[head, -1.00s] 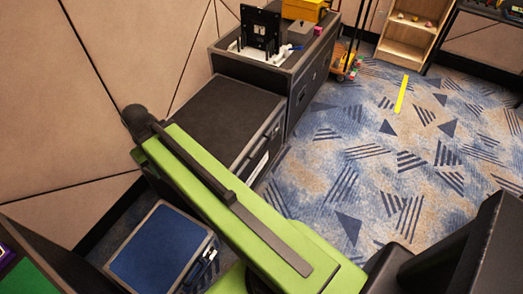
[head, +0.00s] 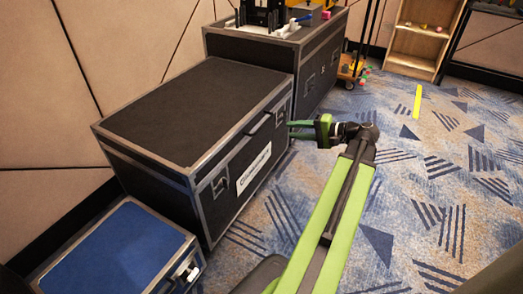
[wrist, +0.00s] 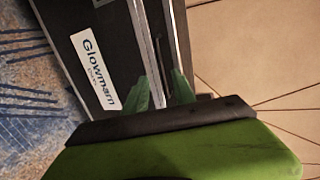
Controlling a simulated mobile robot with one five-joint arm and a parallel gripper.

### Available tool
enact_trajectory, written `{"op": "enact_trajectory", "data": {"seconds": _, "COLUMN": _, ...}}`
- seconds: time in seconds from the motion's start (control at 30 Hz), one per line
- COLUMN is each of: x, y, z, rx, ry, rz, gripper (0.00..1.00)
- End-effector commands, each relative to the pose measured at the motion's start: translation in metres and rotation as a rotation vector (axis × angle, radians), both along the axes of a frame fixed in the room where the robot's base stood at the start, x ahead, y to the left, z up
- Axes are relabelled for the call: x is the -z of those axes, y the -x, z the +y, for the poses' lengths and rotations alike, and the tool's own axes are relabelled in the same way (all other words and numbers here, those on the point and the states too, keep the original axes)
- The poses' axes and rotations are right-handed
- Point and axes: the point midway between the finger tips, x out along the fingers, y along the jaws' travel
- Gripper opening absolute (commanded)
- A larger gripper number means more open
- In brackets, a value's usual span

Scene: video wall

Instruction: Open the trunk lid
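The trunk (head: 235,165) is a black case with grey metal edges and a white label on its front, and it stands against the wall. Its lid (head: 195,110) is down. The front has a latch (head: 220,183) near the left corner and a dark handle (head: 258,124) at the lid seam. My gripper (head: 291,130) is at the right end of the trunk's front, its green fingers apart and pointing left. In the wrist view the open fingers (wrist: 165,85) are at the seam edge beside the label (wrist: 95,70). Contact cannot be told.
A blue case (head: 125,250) stands left of the trunk, close to it. Another dark case (head: 310,60) with items on top stands behind it. A wooden shelf (head: 417,45) and a trolley (head: 355,68) are at the back. The patterned carpet (head: 440,190) on the right is clear.

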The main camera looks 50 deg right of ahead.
Motion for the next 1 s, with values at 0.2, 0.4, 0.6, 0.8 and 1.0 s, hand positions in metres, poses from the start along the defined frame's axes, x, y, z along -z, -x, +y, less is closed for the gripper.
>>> {"op": "enact_trajectory", "data": {"seconds": 0.2, "x": 0.006, "y": 0.029, "z": -0.024, "rx": 0.066, "ry": -0.015, "rz": -0.068, "gripper": 0.32}}
{"op": "enact_trajectory", "data": {"seconds": 0.4, "x": 0.007, "y": 0.017, "z": -0.02, "rx": 0.061, "ry": -0.015, "rz": -0.067, "gripper": 0.32}}
{"op": "enact_trajectory", "data": {"seconds": 0.6, "x": 0.019, "y": -0.026, "z": -0.009, "rx": 0.059, "ry": -0.016, "rz": -0.066, "gripper": 0.32}}
{"op": "enact_trajectory", "data": {"seconds": 0.8, "x": 0.029, "y": -0.075, "z": 0.003, "rx": 0.058, "ry": -0.015, "rz": -0.066, "gripper": 0.32}}
{"op": "enact_trajectory", "data": {"seconds": 1.0, "x": 0.037, "y": -0.116, "z": 0.013, "rx": 0.06, "ry": -0.015, "rz": -0.065, "gripper": 0.32}}
